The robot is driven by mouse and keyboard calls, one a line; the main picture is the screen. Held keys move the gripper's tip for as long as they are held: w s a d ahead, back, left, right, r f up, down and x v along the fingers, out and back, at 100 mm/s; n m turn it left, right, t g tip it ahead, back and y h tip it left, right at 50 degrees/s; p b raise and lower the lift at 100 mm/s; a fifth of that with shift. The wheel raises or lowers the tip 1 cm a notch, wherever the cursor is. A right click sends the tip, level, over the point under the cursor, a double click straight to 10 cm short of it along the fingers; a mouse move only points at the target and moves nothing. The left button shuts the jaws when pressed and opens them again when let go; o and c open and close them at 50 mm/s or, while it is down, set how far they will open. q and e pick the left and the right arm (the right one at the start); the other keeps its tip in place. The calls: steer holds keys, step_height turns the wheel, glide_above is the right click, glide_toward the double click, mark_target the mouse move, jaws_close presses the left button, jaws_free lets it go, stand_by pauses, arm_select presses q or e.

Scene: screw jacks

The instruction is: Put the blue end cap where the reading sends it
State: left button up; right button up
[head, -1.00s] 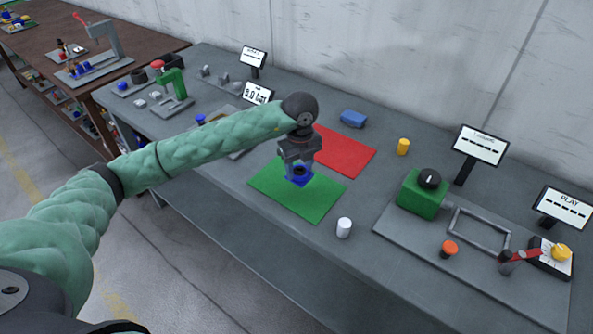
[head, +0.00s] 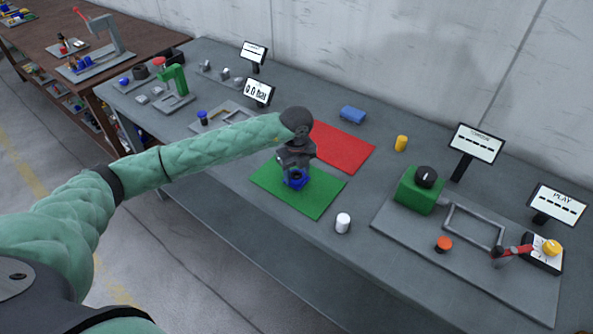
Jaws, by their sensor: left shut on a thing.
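The blue end cap (head: 295,179) is at the green mat (head: 317,205), low on or just above its surface. My left gripper (head: 296,172) points down and is shut on the cap, hiding part of it. A red mat (head: 345,150) lies behind the green one. A small display (head: 258,90) at the back left seems to read 0.0 bar. My right gripper is not in view.
A white cylinder (head: 343,223) stands right of the green mat. A yellow cylinder (head: 401,143) and a blue block (head: 353,115) stand farther back. A green box with a black knob (head: 419,192) and a grey frame (head: 474,226) are on the right.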

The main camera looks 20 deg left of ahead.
arm_select(q)
steer(key=shift+f, duration=0.1)
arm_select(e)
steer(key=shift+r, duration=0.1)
arm_select(q)
steer(key=o, duration=1.2)
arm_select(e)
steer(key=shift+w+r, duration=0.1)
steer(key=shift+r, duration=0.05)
arm_select(q)
steer(key=shift+r, duration=0.2)
steer(key=shift+r, duration=0.1)
steer(key=shift+r+b, duration=0.3)
steer(key=shift+b, duration=0.05)
steer(key=shift+r+b, duration=0.45)
steer(key=shift+r, duration=0.2)
step_height(320, 180, up, 10)
steer(key=b, duration=0.3)
steer(key=shift+b, duration=0.35)
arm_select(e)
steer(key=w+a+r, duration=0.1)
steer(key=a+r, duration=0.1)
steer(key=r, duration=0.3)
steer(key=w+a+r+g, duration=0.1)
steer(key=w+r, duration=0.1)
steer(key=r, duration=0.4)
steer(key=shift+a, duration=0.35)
